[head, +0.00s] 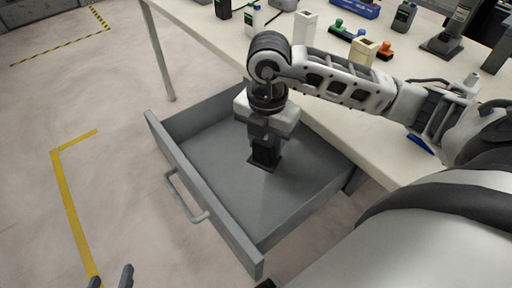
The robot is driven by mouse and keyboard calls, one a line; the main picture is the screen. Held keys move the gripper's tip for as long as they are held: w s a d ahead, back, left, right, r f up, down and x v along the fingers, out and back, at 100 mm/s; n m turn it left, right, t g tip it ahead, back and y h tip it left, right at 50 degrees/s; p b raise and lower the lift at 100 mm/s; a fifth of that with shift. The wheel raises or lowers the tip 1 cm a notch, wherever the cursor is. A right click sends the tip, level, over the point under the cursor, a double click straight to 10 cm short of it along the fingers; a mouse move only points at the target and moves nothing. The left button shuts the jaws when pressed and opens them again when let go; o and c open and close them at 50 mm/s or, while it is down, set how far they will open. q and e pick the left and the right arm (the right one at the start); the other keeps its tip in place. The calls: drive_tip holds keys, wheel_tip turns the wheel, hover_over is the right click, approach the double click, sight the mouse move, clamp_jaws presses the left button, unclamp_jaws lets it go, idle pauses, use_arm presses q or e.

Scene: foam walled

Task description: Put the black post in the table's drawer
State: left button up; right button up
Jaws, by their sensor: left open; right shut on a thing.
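The table's drawer (218,200) is grey and pulled open, with a bar handle on its front. My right gripper (264,138) points down inside the drawer and is shut on the black post (265,157). The post is upright with its flat dark base low over the drawer floor; I cannot tell if it touches. The gripper hides the post's upper part. My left gripper (111,280) shows only its dark fingertips at the bottom left edge. They are apart and empty, away from the drawer.
The pale table top (345,125) carries a white open box (304,28), a tan block (363,52), an orange-red stamp (385,50), a green-topped bottle (404,16) and other small items. The drawer floor around the post is empty. Open floor lies to the left.

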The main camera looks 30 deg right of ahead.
drive_tip(key=w+f, duration=0.2)
drive_tip(key=w+d+f, duration=0.1)
drive_tip(key=w+f, duration=0.1)
drive_tip(key=w+f+b, duration=0.1)
drive_tip(key=f, duration=0.1)
drive_tip(key=shift+w+d+f, duration=0.1)
drive_tip(key=shift+w+d, duration=0.2)
drive_tip(key=shift+w, duration=0.1)
drive_tip(key=shift+w+f, duration=0.1)
drive_tip(key=shift+f, duration=1.6)
drive_tip(key=shift+f, duration=0.1)
drive_tip(key=shift+f+b, duration=0.15)
drive_tip(key=shift+b, duration=0.15)
drive_tip(key=o, duration=1.1)
drive_tip(key=shift+c, duration=0.2)
wheel_tip(320, 180, up, 13)
drive_tip(key=p, duration=0.1)
drive_tip(key=shift+f+p, duration=0.2)
drive_tip(key=shift+p, duration=0.15)
